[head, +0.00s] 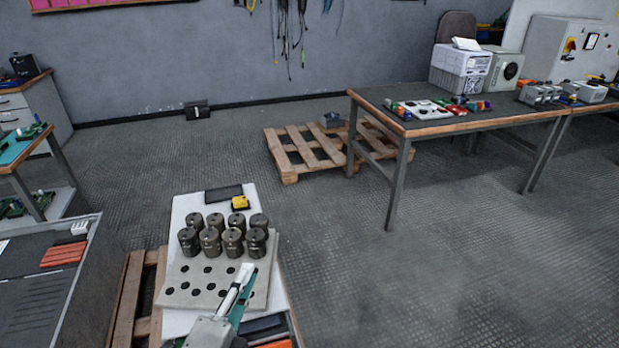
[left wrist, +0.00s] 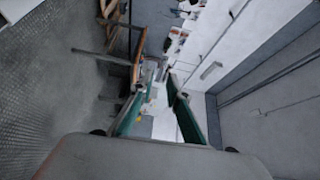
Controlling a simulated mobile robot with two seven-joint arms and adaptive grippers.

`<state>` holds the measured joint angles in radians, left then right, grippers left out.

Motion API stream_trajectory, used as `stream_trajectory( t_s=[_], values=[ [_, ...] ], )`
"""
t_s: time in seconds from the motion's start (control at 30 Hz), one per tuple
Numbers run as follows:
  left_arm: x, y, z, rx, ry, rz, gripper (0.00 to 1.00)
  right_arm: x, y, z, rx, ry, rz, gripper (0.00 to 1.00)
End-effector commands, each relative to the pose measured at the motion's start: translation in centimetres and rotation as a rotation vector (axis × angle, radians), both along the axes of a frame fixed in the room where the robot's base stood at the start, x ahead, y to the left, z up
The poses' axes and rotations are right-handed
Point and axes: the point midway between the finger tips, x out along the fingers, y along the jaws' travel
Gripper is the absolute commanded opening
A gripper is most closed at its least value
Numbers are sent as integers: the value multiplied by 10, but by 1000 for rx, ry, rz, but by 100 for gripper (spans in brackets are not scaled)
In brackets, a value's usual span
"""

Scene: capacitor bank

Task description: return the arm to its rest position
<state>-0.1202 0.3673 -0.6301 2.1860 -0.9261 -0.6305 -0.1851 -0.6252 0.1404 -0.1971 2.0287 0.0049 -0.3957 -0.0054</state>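My left gripper (head: 240,284) is in the head view at the bottom, above the near right part of a pale board (head: 178,302) with rows of dark round holes. Its teal-lined fingers also show in the left wrist view (left wrist: 160,82), apart with nothing between them. Several dark metal capacitors (head: 211,240) stand upright in two rows on the far half of the board, clear of the gripper. My right gripper is in neither view.
A yellow block (head: 240,202) and a dark flat tray (head: 223,193) lie behind the capacitors. A grey bin (head: 82,290) stands at the left. A workbench (head: 450,124) and a wooden pallet (head: 290,160) stand farther off. Open floor (head: 400,280) lies to the right.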

Motion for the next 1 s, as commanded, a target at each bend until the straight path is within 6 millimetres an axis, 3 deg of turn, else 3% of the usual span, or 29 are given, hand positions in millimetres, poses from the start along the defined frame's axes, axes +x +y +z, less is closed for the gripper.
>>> stream_trajectory(
  t_s=[0.03, 0.1, 0.2, 0.3, 0.5, 0.9, 1.0],
  values=[
    [-2, 32, -12, -68, 80, 106, 16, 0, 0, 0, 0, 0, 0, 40],
    [-11, 76, -33, -151, 194, 249, 16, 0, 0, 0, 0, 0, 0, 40],
    [-36, 128, -66, -247, 354, 428, 16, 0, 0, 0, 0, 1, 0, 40],
    [-64, 164, -92, -307, 481, 560, 16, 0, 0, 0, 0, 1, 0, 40],
    [-114, 203, -125, -370, 652, 719, 16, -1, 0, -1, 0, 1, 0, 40],
    [-199, 242, -159, -432, 895, 917, 16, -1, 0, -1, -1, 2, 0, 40],
    [-188, 227, -167, -477, 885, 868, 16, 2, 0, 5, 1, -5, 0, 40]
  ],
)
